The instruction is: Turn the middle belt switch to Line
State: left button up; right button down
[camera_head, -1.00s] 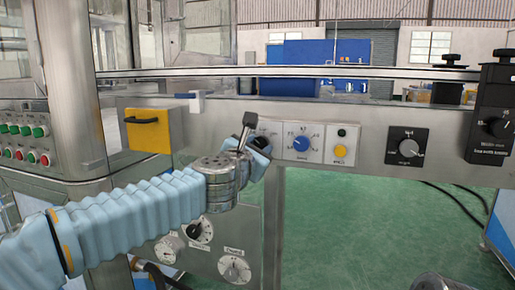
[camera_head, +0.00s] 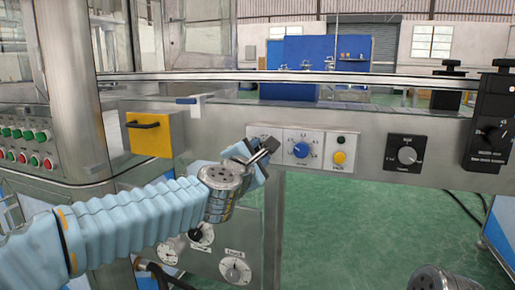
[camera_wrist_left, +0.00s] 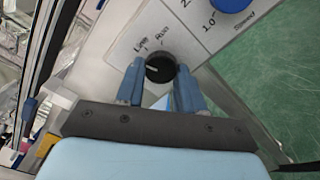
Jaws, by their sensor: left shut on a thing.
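The middle belt switch is a small round black knob (camera_wrist_left: 160,69) with a white pointer mark, on a pale label plate. In the left wrist view its pointer lies toward the left. Two small labels sit above it; the left one seems to read "Line". My left gripper (camera_head: 266,150) is at the panel just left of the blue knob. Its two blue fingers are on either side of the black knob and shut on it. In the head view the gripper hides the switch.
A blue speed knob (camera_head: 301,150) and a yellow button (camera_head: 339,157) are right of the gripper. Farther right is a black dial (camera_head: 407,155). A yellow box (camera_head: 148,134) with a handle is to the left. A conveyor rail (camera_head: 330,77) runs above the panel.

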pick_arm(q)
jog(key=shift+m+p, duration=0.8)
jog(key=shift+m, duration=1)
jog(key=o, duration=1)
jog(key=shift+o, duration=0.2)
jog(key=shift+s, duration=0.1)
jog(key=v, duration=1.3)
jog(key=shift+s, duration=0.3)
jog(key=shift+a, duration=0.15)
